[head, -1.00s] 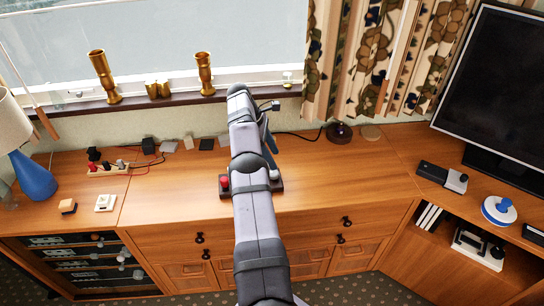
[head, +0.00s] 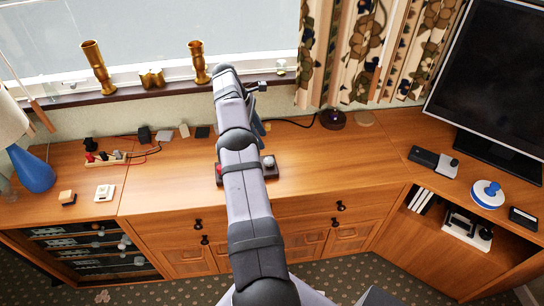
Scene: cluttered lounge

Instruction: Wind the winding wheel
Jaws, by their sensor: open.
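A round blue-and-white piece with a raised blue knob (head: 488,194) lies flat on the right part of the cabinet top; it looks most like the winding wheel, but I cannot be sure. My gripper (head: 258,124) is far to its left, above the middle of the cabinet and apart from it. The gripper is open and largely hidden behind my own arm. Below it sits a dark base with a red knob (head: 219,170) at its left and a silver ball knob (head: 269,161) at its right. My arm covers the middle of this base.
A large screen (head: 490,80) stands behind the round piece, with a dark box device (head: 426,158) to its left. A blue lamp (head: 32,170), a power strip (head: 105,158) and small switches stand at the left. Brass vases (head: 98,68) line the sill.

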